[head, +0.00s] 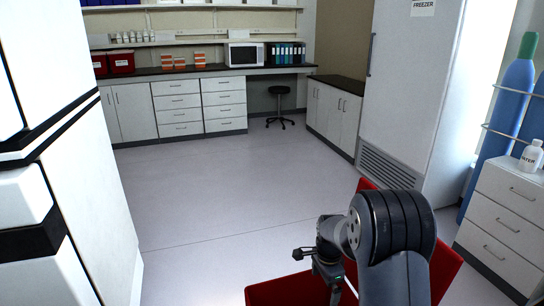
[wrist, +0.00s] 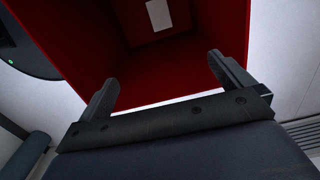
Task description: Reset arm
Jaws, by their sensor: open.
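In the wrist view my gripper (wrist: 160,85) is open, its two dark fingers set wide apart with nothing between them. It points over a red open-topped bin (wrist: 115,50), whose near rim runs just beyond the fingers. In the head view my folded arm stands at the lower right, in front of the red bin (head: 447,272). The fingers are hard to make out there. A small white rectangle (wrist: 158,15) shows inside the bin in the wrist view.
A tall white freezer (head: 410,90) stands behind the arm. A white drawer cabinet (head: 505,215) with a white bottle (head: 531,156) on it is at right, beside blue gas cylinders (head: 512,100). White equipment (head: 85,190) fills the left. The floor (head: 220,200) between is clear.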

